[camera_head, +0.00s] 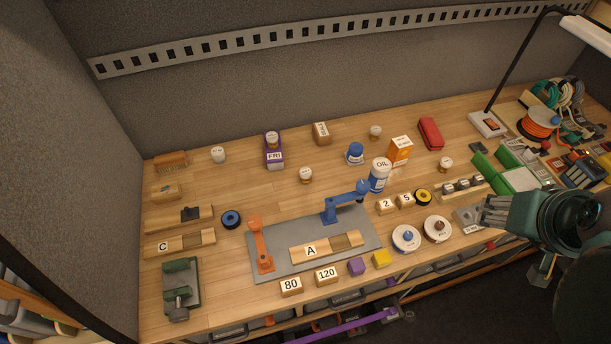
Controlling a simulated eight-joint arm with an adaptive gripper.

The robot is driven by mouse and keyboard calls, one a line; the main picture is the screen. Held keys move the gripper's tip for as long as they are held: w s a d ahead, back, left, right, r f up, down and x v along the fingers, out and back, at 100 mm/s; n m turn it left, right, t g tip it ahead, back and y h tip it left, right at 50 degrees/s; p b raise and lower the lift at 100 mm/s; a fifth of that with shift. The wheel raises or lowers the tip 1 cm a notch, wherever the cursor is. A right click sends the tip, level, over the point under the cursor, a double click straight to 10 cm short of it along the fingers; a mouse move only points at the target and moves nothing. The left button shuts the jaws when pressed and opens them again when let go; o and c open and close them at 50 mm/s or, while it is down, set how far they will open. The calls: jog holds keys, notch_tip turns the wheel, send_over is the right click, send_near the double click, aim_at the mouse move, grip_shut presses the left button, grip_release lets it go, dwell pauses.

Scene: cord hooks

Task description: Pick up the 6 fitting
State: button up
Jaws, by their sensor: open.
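No part that I can read as marked 6 shows in the head view. A wooden rack (463,187) at the right holds several small grey metal pieces, but their markings are too small to read. Small wooden blocks marked 2 (386,206) and 5 (405,199) stand left of the rack. My gripper (488,213) is at the right, over the front part of the bench, just in front of the rack. It points left, is open and appears empty. My dark green wrist hides part of the bench's right front.
A grey mat (285,262) carries an orange hook arm (261,245), a blue hook arm (345,201) and a wooden block marked A (311,251). Two white-rimmed spools (406,239) lie left of my gripper. An OIL bottle (380,175) stands behind.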

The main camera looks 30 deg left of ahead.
jog(key=w+a+n+g, duration=0.2)
jog(key=w+a+n, duration=0.3)
jog(key=w+a, duration=0.45)
jog(key=n+g, duration=0.5)
jog(key=n, duration=0.8)
send_over(306, 171)
jog(key=f, duration=2.1)
jog(key=shift+w+d, duration=0.2)
jog(key=shift+d, duration=0.1)
jog(key=shift+s+a+f, duration=0.2)
jog(key=shift+a+f, duration=0.15)
jog(key=shift+f, duration=0.05)
jog(key=shift+f, duration=0.1)
jog(key=shift+f, duration=1.2)
jog(key=shift+f+p, duration=0.15)
jog(key=shift+p, duration=0.15)
